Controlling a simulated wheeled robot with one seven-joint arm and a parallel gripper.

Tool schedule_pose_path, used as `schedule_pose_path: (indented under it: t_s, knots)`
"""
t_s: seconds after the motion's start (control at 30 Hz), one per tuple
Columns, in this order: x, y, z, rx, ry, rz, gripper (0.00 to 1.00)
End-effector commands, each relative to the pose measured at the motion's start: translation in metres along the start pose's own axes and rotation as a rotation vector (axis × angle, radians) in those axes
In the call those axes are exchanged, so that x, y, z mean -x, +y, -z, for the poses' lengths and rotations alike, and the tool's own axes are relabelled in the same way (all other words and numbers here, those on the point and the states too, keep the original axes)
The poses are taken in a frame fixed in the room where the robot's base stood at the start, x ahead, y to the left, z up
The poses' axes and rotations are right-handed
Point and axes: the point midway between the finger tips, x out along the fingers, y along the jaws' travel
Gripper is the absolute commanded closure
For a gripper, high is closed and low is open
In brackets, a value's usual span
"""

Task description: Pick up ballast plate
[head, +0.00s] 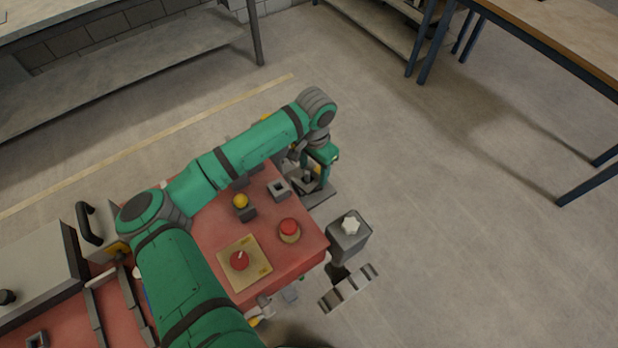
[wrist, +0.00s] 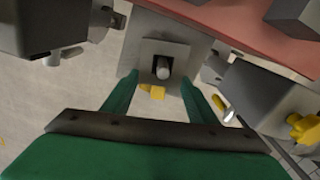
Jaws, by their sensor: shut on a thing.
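The ballast plate seems to be the grey square plate (wrist: 150,48) in the middle of the wrist view. A dark opening with a light round post shows at its centre, and a small yellow piece lies at its near edge. My gripper (wrist: 160,79) has its two green fingers at opposite sides of this plate and is shut on it. In the head view my gripper (head: 311,176) points down at the far right edge of the red-topped bench, over a grey ledge (head: 319,198). My gripper largely hides the plate there. I cannot tell whether the plate touches the ledge.
The red bench top (head: 215,232) carries a yellow ball knob (head: 240,201), a red button (head: 289,227), a red dial (head: 239,260) and a hollow grey block (head: 279,188). Open floor lies beyond.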

Motion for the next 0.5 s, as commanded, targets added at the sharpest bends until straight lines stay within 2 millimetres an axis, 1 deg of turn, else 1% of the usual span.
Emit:
schedule_pose_path:
  t_s: [0.17,0.27,0.37,0.47,0.5]
  knots:
    - [0.001,0.0,0.0,0.0,0.001,0.001,0.7]
    - [0.006,0.0,0.001,0.0,0.001,0.001,0.7]
    - [0.018,0.0,0.001,0.001,0.002,0.0,0.7]
    - [0.037,0.0,0.001,0.0,0.003,0.002,0.7]
    - [0.046,0.0,0.001,0.0,0.003,0.002,0.7]
